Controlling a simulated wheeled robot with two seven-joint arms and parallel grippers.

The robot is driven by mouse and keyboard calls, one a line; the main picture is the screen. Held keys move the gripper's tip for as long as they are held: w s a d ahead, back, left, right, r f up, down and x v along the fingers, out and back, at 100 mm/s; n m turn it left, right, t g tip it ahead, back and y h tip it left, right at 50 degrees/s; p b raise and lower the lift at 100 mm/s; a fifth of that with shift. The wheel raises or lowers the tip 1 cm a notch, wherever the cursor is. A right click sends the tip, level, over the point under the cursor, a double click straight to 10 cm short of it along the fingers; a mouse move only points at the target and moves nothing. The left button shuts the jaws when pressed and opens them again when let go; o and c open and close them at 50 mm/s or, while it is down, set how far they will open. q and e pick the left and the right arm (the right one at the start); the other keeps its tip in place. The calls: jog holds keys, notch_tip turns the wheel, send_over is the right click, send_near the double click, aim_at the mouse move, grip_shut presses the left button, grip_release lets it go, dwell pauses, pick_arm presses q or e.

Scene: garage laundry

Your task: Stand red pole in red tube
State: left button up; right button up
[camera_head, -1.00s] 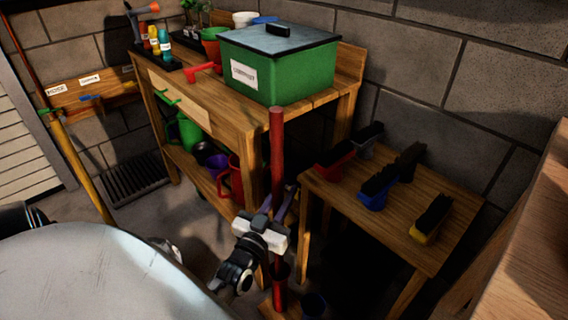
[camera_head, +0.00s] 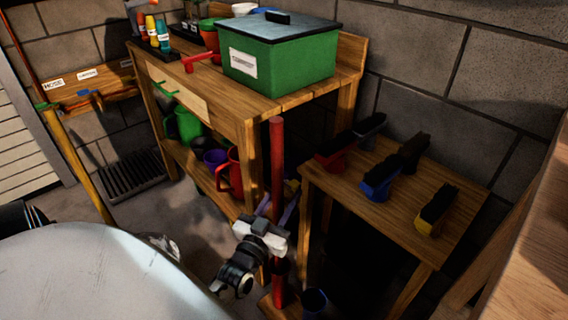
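The red pole (camera_head: 277,160) stands nearly upright in the middle of the head view, in front of the wooden workbench's right end. My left gripper (camera_head: 277,207) is around its lower half, with a finger on each side, and appears shut on it. Below my gripper, a dark red tube (camera_head: 281,268) shows around the pole's line, above a low wooden base. The pole's lower end is not clearly visible, and my gripper covers part of the pole. I cannot tell how deep the pole is in the tube. My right gripper is not in view.
A dark blue tube (camera_head: 315,302) stands just right of the red one. The workbench (camera_head: 285,104) carries a green box (camera_head: 280,62) behind the pole. A small table (camera_head: 405,213) with several brushes is to the right. A pale rounded surface (camera_head: 100,275) fills the lower left.

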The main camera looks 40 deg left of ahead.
pick_arm(q)
jog(key=shift+f, duration=0.1)
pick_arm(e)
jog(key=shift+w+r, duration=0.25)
pick_arm(q)
jog(key=p+v, duration=0.1)
jog(key=v, duration=0.8)
jog(key=shift+s+p, duration=0.15)
jog(key=shift+p, duration=0.15)
jog(key=shift+s+d, duration=0.2)
jog(key=shift+s, duration=0.25)
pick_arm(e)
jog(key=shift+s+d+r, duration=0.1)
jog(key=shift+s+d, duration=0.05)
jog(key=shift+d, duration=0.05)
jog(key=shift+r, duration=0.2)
